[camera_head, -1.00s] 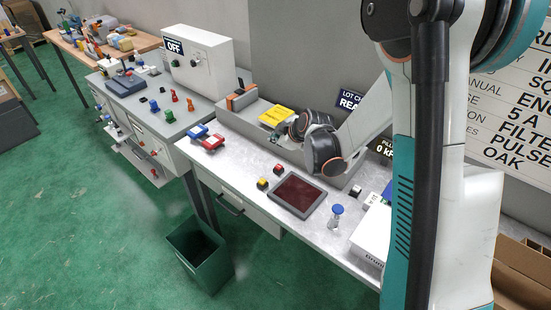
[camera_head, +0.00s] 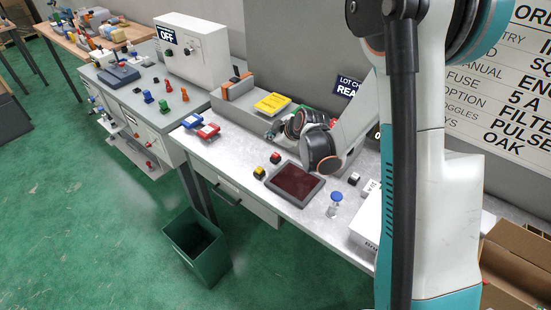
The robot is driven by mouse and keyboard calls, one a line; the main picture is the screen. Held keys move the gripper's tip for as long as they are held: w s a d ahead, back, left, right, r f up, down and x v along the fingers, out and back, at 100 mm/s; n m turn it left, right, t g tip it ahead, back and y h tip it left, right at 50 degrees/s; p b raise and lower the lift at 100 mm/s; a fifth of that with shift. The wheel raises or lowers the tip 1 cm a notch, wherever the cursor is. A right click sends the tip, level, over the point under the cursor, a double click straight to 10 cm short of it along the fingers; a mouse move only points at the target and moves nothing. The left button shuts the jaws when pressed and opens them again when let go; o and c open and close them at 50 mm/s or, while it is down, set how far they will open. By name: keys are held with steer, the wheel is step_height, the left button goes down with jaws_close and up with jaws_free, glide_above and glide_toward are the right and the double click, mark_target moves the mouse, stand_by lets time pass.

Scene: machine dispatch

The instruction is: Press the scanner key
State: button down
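Several small keys sit on the light workbench (camera_head: 236,160): a yellow-topped key (camera_head: 259,172), a red-topped key (camera_head: 275,158) behind it, and a white-topped key (camera_head: 353,178) to the right. I cannot read which one is the scanner key. A dark red pad in a grey frame (camera_head: 296,184) lies between them. My gripper (camera_head: 272,133) is small in view, at the bench's back, by the grey ledge and beyond the red key. It appears apart from the keys. My wrist partly hides it, and its fingers are too small to judge.
A yellow card (camera_head: 272,103) lies on the ledge. Blue (camera_head: 193,121) and red (camera_head: 208,131) items lie at the bench's left. A blue-topped bottle (camera_head: 334,207) and a white box (camera_head: 366,226) stand at right. A green bin (camera_head: 197,250) stands on the floor in front.

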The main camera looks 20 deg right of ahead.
mark_target(274, 156)
steer(key=shift+f+b, duration=1.5)
steer(key=shift+f, duration=0.75)
steer(key=shift+f, duration=0.1)
steer(key=shift+f+b, duration=0.3)
steer(key=shift+b, duration=0.25)
steer(key=shift+f+b, duration=0.5)
steer(key=shift+r, duration=0.15)
stand_by(0.4)
steer(key=shift+r+p, duration=0.5)
steer(key=shift+r, duration=0.3)
steer(key=shift+r, duration=0.15)
steer(key=shift+r+p, duration=1.5)
steer(key=shift+r, duration=0.85)
